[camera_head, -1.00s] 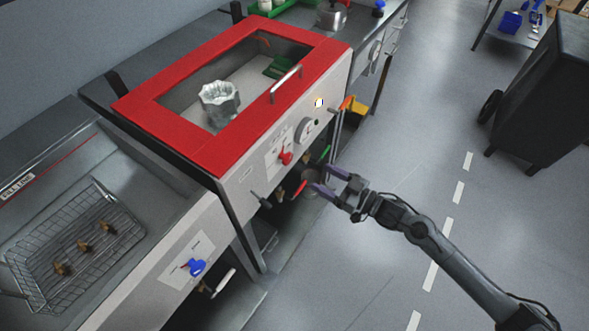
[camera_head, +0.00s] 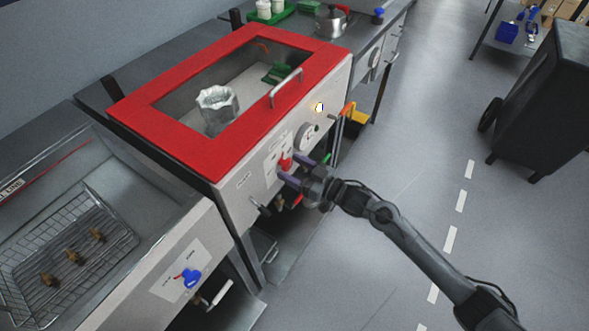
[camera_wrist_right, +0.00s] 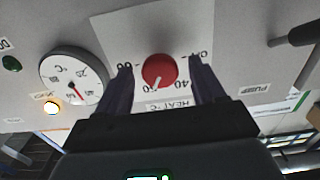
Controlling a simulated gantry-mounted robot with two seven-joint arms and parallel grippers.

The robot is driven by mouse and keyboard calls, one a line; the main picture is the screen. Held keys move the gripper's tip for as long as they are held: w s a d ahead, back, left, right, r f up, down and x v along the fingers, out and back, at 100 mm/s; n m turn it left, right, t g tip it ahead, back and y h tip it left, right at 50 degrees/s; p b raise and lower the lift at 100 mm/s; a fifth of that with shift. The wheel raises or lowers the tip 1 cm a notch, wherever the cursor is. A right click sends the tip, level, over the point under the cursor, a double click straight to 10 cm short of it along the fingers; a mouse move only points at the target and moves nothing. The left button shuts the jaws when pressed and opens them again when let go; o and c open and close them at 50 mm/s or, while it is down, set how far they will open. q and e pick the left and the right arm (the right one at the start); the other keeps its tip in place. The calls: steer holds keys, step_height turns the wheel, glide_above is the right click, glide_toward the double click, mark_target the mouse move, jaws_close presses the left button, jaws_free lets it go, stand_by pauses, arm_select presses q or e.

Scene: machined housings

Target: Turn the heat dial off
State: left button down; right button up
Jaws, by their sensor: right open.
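The red heat dial (camera_wrist_right: 160,71) shows in the right wrist view on a pale label plate marked HEAT °C, with numbers around it; the picture is upside down. A white pointer line is on the dial's face. In the head view the dial (camera_head: 285,162) is on the front panel of the red-lidded tank (camera_head: 190,145), partly hidden by my gripper. My right gripper (camera_wrist_right: 160,88) is open, with one purple finger on each side of the dial. I cannot tell whether the fingers touch it. In the head view the right gripper (camera_head: 295,172) is at the panel. My left gripper is not in view.
A round temperature gauge (camera_wrist_right: 74,78), a lit lamp (camera_wrist_right: 53,108) and a green button (camera_wrist_right: 11,63) are beside the dial. A lever handle (camera_head: 260,208) sticks out below. A blue dial (camera_head: 191,277) is on the neighbouring basin's panel. The aisle floor is free.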

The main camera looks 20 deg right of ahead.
steer(key=c, duration=1)
steer(key=shift+c, duration=0.2)
